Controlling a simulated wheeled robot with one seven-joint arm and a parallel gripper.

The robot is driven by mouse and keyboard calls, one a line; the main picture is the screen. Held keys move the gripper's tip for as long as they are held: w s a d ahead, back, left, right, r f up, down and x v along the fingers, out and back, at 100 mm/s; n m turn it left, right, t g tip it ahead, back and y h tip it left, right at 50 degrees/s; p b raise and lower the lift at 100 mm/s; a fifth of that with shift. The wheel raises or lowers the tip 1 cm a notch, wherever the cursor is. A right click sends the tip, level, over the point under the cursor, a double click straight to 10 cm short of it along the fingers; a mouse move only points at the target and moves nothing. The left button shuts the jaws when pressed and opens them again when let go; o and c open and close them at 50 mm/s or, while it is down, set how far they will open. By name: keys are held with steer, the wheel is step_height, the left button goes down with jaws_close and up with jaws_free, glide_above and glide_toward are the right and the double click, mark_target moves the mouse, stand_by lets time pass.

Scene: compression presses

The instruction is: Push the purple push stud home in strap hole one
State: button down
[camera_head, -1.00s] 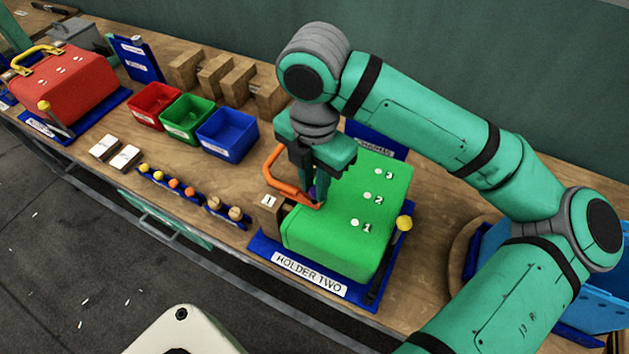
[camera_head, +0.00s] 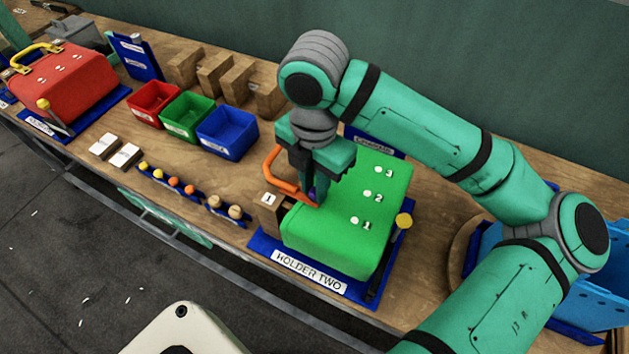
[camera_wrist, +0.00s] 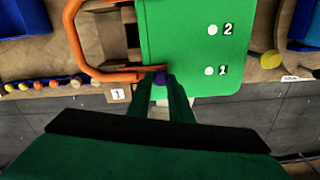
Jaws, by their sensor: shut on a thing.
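My gripper (camera_wrist: 166,92) is shut on the purple push stud (camera_wrist: 160,79), a small dark purple piece between the fingertips. In the head view the purple stud (camera_head: 312,194) shows only as a small patch beside the fingers. The stud is over the end of the orange strap (camera_wrist: 103,74), at the left edge of the green press block (camera_head: 350,215). Strap hole one itself is hidden behind the gripper and stud. I cannot tell how deep the stud sits. White dots marked 1, 2 and 3 lie along the block's right side.
The block sits on a blue holder labelled HOLDER TWO (camera_head: 310,272), with a yellow-knobbed lever (camera_head: 404,221) at right. A wooden block marked 1 (camera_head: 269,205) stands left of it. Small bins, including a blue bin (camera_head: 228,133), and rows of studs lie further left.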

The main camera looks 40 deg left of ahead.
mark_target(314, 191)
steer(key=shift+f, duration=0.95)
steer(key=c, duration=1.5)
jaws_free()
steer(key=shift+c, duration=0.2)
steer(key=shift+r, duration=0.15)
step_height(314, 191, up, 11)
steer(key=shift+f, duration=0.2)
